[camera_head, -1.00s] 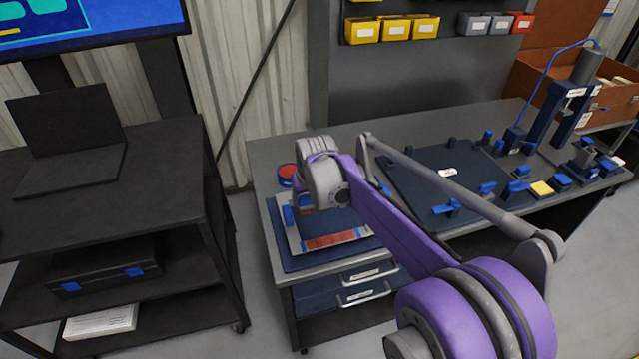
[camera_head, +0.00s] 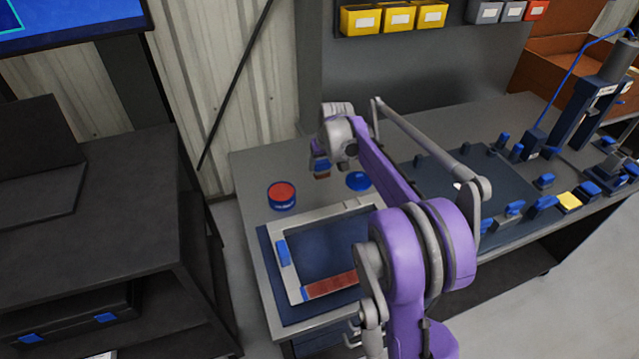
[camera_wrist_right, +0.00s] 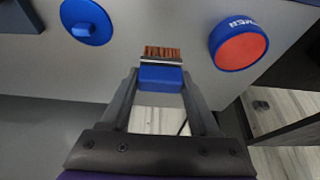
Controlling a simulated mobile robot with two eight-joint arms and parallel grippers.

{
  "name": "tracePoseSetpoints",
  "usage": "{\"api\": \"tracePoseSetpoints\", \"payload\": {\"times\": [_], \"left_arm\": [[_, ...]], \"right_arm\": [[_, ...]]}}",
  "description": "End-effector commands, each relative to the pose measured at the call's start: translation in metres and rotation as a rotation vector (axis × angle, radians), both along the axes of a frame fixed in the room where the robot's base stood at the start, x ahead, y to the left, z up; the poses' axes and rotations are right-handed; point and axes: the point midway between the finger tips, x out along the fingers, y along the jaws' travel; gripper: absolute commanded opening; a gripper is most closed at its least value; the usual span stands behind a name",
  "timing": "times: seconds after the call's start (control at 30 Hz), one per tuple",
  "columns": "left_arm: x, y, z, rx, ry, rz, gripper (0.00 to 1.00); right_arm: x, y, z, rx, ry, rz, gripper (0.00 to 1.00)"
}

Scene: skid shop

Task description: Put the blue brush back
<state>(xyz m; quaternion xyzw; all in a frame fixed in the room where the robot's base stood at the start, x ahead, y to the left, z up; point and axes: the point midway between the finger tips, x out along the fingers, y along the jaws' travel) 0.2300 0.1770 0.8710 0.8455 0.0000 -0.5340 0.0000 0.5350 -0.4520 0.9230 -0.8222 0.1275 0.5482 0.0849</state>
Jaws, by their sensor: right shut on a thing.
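The blue brush (camera_wrist_right: 161,76) has a blue handle, a pale metal band and reddish-brown bristles. My right gripper (camera_wrist_right: 160,84) is shut on its handle, with the bristles pointing away from the fingers. In the head view the brush (camera_head: 321,167) hangs below my right gripper (camera_head: 322,154), above the back of the grey bench (camera_head: 245,175). A round blue lid-like disc (camera_head: 358,181) with a raised knob lies on the bench just right of it. A blue tin with a red top (camera_head: 282,195) stands to the left. My left gripper is out of view.
A pale rectangular frame (camera_head: 283,226) with a reddish strip (camera_head: 330,285) lies on a blue mat (camera_head: 264,240) at the front. A dark board (camera_head: 428,172) with several blue fixtures lies to the right. A black cart (camera_head: 130,190) stands at the left.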

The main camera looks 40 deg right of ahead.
Motion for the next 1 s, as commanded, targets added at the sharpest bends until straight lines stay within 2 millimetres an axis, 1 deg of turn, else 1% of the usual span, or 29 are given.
{"api": "tracePoseSetpoints", "payload": {"times": [0.03,0.1,0.33,0.53,0.8,0.93,0.97,1.0], "left_arm": [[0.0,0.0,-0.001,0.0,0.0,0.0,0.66],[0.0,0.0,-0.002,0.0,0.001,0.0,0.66],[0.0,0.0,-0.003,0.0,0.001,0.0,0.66],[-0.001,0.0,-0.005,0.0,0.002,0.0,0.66],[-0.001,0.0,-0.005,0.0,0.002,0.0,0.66],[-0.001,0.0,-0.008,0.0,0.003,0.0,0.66],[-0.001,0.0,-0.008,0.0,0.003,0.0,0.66],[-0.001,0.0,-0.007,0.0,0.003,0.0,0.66]], "right_arm": [[0.0,0.0,-0.011,0.0,0.0,0.001,0.1],[0.0,0.0,-0.022,0.0,0.0,0.001,0.1],[0.0,0.001,-0.04,0.0,0.0,0.001,0.1],[0.0,0.001,-0.067,0.0,0.0,0.0,0.1],[0.0,0.001,-0.069,0.0,0.0,0.0,0.1],[0.0,0.001,-0.074,0.0,0.0,0.0,0.1],[0.0,0.001,-0.073,0.0,0.0,0.0,0.67],[0.0,0.001,-0.072,0.0,0.0,0.0,0.75]]}}
